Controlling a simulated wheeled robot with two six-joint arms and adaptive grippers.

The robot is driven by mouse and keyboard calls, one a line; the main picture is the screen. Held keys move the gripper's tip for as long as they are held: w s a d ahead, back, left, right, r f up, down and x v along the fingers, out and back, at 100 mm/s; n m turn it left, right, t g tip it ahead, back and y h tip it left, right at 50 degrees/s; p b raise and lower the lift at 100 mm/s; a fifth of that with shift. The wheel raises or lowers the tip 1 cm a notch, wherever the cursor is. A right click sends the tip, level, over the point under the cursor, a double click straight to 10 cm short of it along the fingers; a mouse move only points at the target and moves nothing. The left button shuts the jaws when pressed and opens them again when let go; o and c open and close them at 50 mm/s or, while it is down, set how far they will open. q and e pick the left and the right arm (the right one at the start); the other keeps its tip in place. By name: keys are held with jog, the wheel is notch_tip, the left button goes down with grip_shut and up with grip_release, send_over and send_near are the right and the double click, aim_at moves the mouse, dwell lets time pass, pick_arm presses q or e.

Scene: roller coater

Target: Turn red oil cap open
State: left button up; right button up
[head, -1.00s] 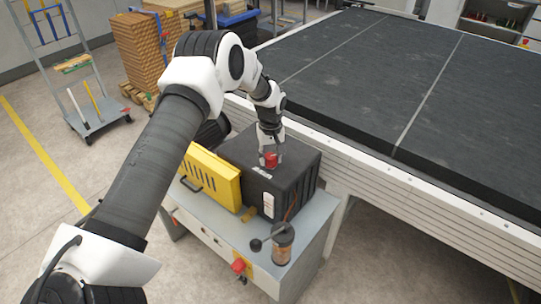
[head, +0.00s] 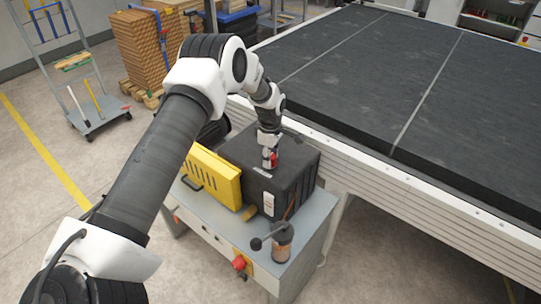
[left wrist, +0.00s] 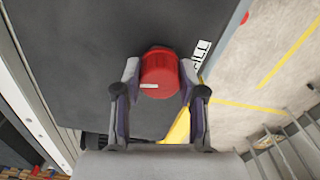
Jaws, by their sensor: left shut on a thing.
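The red oil cap (head: 274,159) sits on top of a black box-shaped unit (head: 290,186). My left gripper (head: 269,159) points down at the cap from above. In the left wrist view the red cap (left wrist: 159,74) is between the two fingers of my left gripper (left wrist: 159,78), which are shut on its sides. A white label with dark letters (left wrist: 201,52) lies beside the cap on the black top. The cap's underside is hidden. My right gripper does not show.
A yellow vented cover (head: 212,178) stands left of the black unit on a grey cabinet (head: 312,236). A large conveyor bed (head: 400,80) lies to the right. A trolley (head: 85,110) stands back left.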

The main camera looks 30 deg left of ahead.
pick_arm(q)
jog(key=shift+s+f+n, duration=0.15)
jog(key=shift+n, duration=0.45)
jog(key=o, duration=1.1)
jog(key=shift+o, duration=0.2)
notch_tip(320, 180, up, 12)
